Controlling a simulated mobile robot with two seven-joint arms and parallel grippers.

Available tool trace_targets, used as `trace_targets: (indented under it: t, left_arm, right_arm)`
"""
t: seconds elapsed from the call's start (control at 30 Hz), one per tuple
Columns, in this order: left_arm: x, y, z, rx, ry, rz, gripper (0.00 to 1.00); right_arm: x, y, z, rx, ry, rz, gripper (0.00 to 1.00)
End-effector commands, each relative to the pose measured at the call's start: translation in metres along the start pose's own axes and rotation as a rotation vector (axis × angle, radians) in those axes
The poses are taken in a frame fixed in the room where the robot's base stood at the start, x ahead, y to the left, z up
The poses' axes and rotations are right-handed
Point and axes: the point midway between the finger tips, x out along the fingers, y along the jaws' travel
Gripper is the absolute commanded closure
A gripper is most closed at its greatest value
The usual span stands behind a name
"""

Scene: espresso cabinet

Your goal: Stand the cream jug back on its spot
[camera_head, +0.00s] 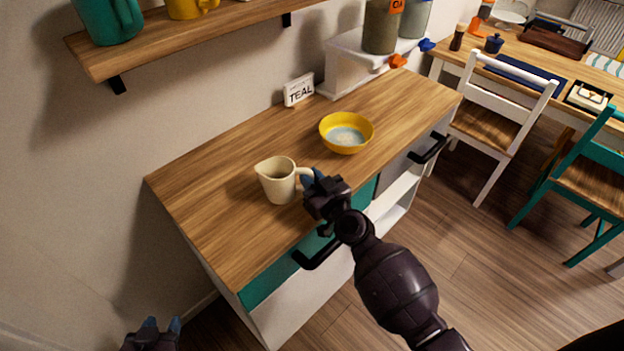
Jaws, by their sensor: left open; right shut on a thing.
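The cream jug (277,181) is upright at the left part of the wooden cabinet top (215,190). Its handle points right, toward my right gripper (310,180). My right gripper is shut on the jug's handle, and its fingertips are partly hidden by the gripper body. I cannot tell whether the jug's base touches the wood. My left gripper (161,326) is open and empty at the bottom left, below and away from the cabinet top.
A yellow bowl (358,144) with pale contents stands right of the jug. A wall shelf (150,50) holds mugs. The cabinet top left of the jug is clear. Chairs stand at the right.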

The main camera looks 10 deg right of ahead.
Motion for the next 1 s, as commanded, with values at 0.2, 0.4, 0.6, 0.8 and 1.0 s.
trace_targets:
  t: [0.2,0.4,0.6,0.8,1.0]
  left_arm:
    - [-0.0001,-0.0005,0.0003,0.001,-0.001,0.000,0.57]
    - [-0.0011,-0.0006,0.0037,0.001,-0.006,-0.001,0.57]
    - [-0.0017,-0.0006,0.0069,0.000,-0.011,-0.001,0.57]
    - [-0.0017,-0.0006,0.0068,0.000,-0.011,-0.002,0.57]
    - [-0.0032,-0.0009,0.0025,0.000,-0.007,-0.002,0.57]
  right_arm:
    - [-0.0025,0.0007,0.0023,0.001,-0.001,0.001,1.00]
    - [-0.0026,0.0007,0.0033,0.000,-0.001,0.001,1.00]
    - [-0.0029,0.0008,0.0051,0.000,-0.002,0.002,0.67]
    - [-0.0029,0.0007,0.0051,0.000,-0.002,0.001,0.58]
    - [-0.0030,0.0006,0.0011,0.001,-0.002,0.001,0.58]
